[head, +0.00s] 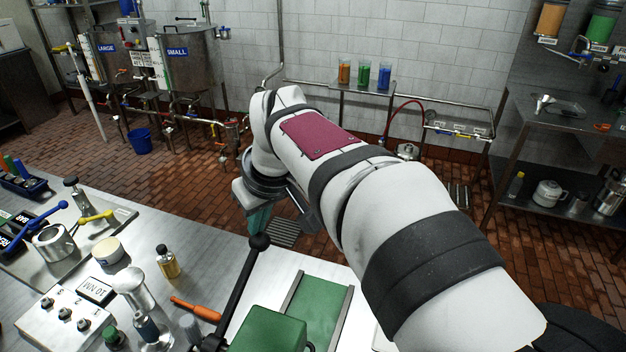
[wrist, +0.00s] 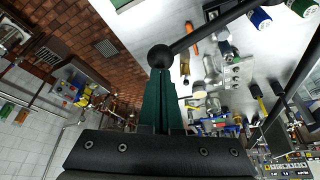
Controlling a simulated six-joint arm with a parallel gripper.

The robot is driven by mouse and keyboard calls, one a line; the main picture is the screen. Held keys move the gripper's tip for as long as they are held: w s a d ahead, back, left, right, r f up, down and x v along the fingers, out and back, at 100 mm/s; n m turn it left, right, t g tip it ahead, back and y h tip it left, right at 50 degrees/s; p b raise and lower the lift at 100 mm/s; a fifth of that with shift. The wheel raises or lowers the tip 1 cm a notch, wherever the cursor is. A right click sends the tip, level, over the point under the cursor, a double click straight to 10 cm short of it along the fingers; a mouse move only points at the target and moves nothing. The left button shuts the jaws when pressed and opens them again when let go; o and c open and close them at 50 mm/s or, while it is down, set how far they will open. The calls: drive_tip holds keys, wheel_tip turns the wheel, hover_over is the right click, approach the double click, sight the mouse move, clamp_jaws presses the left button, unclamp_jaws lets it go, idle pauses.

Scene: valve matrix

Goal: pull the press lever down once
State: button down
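The press lever (head: 243,285) is a black rod with a round black knob, rising at a tilt beside the green press block (head: 270,335) at the bottom of the head view. In the wrist view the lever's knob (wrist: 160,57) sits right at the tips of my gripper (wrist: 161,72), and its rod runs to the upper right. The green fingers are close together with nothing visible between them. In the head view my gripper (head: 258,222) is just behind the knob, partly hidden by my arm and the knob. I cannot tell whether the fingertips touch the knob.
A green plate (head: 312,308) lies right of the lever. The space beyond the bench edge is open floor.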

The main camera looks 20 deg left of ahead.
sight(263, 232)
drive_tip(key=shift+w+f, duration=0.25)
drive_tip(key=shift+f, duration=0.65)
drive_tip(key=shift+w+f, duration=0.25)
drive_tip(key=shift+f, duration=0.65)
